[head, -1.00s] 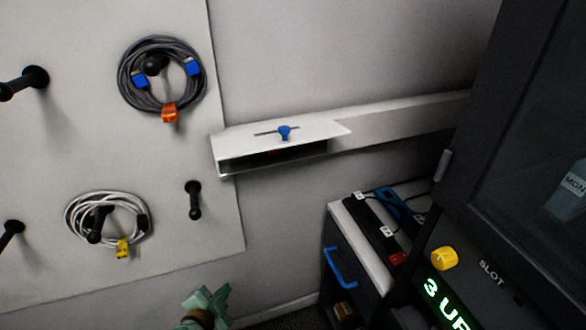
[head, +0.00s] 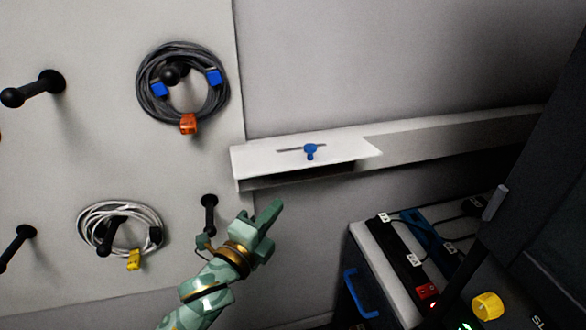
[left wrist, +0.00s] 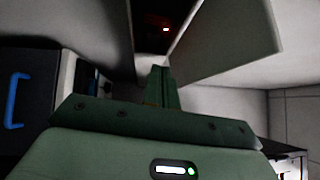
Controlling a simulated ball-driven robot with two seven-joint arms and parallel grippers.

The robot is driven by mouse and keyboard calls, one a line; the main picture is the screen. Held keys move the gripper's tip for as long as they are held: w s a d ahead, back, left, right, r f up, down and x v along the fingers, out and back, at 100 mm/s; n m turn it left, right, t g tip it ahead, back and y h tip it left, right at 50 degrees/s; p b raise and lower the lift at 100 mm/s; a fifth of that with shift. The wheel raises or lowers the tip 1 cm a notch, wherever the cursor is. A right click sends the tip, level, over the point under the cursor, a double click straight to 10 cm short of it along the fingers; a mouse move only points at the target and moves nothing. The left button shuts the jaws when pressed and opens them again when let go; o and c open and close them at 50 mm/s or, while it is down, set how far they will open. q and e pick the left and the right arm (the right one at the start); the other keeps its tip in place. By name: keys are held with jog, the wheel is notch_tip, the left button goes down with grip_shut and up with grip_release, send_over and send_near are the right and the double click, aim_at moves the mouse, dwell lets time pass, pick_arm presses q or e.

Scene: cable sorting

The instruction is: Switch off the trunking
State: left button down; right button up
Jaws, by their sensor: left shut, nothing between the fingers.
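The white trunking (head: 440,145) runs along the wall. Its raised lid (head: 350,146) carries a blue knob (head: 310,151) in a slot, and a dark gap (head: 300,178) shows under the lid. In the left wrist view, a small red light (left wrist: 166,29) glows on a dark reddish part inside the dark opening. My left gripper (head: 274,210) is green, shut and empty. It is below the trunking in the head view, apart from it. Its closed fingers (left wrist: 160,80) point toward the dark opening in the left wrist view. My right gripper is not in view.
A pegboard (head: 60,190) with a grey coiled cable (head: 150,112) and a white coiled cable (head: 84,222) is on the left. A black power strip (head: 398,250) with a lit red switch lies on the cabinet (head: 372,248) at right. A dark machine with a yellow knob (head: 487,305) stands beside it.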

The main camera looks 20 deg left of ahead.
pick_arm(q)
jog(key=a+b+x, duration=0.2)
jog(key=x, duration=1)
jog(key=shift+w+a+r, duration=0.15)
jog(key=shift+w+a, duration=0.15)
jog(key=shift+w, duration=0.3)
